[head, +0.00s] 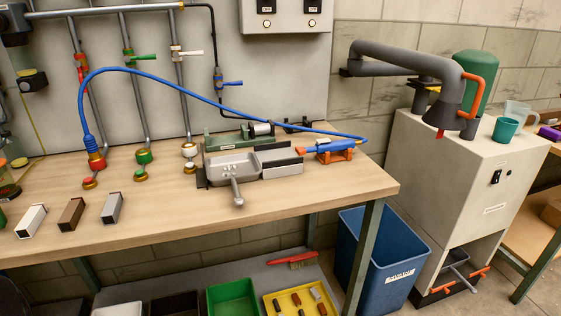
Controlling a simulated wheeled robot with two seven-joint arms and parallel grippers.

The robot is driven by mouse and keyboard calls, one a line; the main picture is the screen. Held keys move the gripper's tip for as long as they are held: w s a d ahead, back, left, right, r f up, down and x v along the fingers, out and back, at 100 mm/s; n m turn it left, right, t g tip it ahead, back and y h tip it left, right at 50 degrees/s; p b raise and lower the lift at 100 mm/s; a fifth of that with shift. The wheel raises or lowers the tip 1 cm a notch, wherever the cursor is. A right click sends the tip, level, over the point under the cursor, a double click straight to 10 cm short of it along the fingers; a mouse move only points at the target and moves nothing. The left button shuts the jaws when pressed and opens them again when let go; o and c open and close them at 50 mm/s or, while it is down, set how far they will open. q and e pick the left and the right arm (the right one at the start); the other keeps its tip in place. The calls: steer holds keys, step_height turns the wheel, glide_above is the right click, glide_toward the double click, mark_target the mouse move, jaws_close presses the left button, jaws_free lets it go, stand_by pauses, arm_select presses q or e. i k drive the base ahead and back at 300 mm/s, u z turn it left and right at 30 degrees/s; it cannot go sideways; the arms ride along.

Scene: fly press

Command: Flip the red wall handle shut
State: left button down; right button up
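The red wall handle (81,72) is at the upper left, on the leftmost of the vertical wall pipes. It appears to hang down along its pipe, unlike the green handle (146,57) and white handle (190,53), which stick out sideways to the right. The red handle is small in the picture, and its exact angle is hard to tell. The blue hose passes close below it. Neither of my grippers is in view.
A blue hose (150,74) arches from the bench over to a blue nozzle. A blue wall handle (232,83) is farther right. A grey vise (250,165) and several metal blocks sit on the wooden bench (170,222). A blue bin (378,262) stands right of it.

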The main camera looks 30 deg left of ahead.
mark_target(78, 64)
steer(key=u, duration=2.15)
steer(key=k, duration=1.35)
steer(key=u, duration=0.6)
steer(key=i, duration=1.4)
steer(key=z, duration=0.25)
